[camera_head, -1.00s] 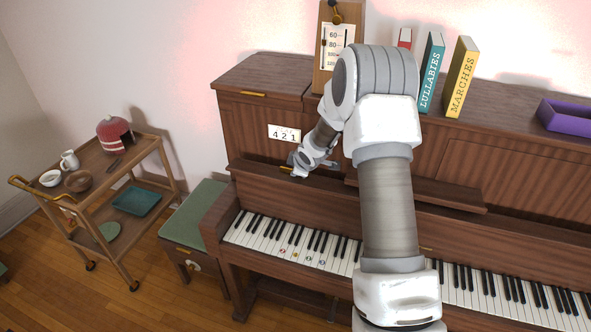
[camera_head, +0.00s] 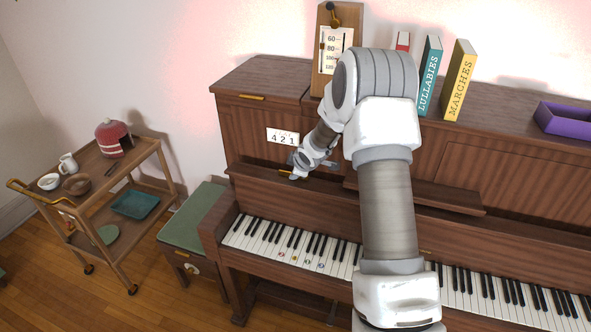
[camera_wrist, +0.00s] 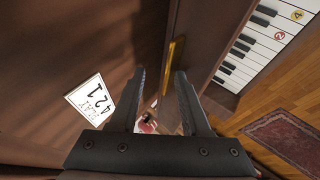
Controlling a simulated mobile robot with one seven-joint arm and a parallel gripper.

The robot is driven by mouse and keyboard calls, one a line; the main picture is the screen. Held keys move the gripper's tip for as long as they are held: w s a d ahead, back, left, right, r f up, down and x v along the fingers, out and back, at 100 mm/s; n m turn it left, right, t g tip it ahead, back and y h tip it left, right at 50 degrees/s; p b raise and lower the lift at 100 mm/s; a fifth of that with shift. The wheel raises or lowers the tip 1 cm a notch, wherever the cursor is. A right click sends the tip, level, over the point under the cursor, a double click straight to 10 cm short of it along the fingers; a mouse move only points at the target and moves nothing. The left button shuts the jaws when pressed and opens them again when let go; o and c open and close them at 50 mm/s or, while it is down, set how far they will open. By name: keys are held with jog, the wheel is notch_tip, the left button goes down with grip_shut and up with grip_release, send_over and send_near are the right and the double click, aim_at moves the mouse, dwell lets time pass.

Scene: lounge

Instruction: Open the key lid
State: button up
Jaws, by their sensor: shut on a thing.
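The key lid (camera_head: 330,200) of the brown piano stands raised behind the keys, and the keys (camera_head: 288,243) are exposed. A thin gold handle (camera_head: 285,172) runs along the lid's upper edge at the left; the wrist view also shows this handle (camera_wrist: 173,62). My gripper (camera_head: 291,172) is at that edge. In the wrist view my gripper's dark fingers (camera_wrist: 161,75) lie on either side of the handle line, shut on it. My arm hides the middle of the lid and keys in the head view.
A plate marked 421 (camera_head: 283,136) is on the panel close behind my gripper. A metronome (camera_head: 334,50), books (camera_head: 460,80) and a purple tray (camera_head: 562,119) are on top. A green-topped stool (camera_head: 195,217) and a trolley (camera_head: 95,190) stand left.

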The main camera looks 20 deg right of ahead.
jog(key=shift+s+d+f, duration=0.3)
jog(key=shift+s+r, duration=0.1)
jog(key=shift+r, duration=0.05)
jog(key=p+v, duration=0.3)
jog(key=v, duration=1.4)
jog(key=shift+a+r, duration=0.3)
jog(key=shift+a, duration=0.05)
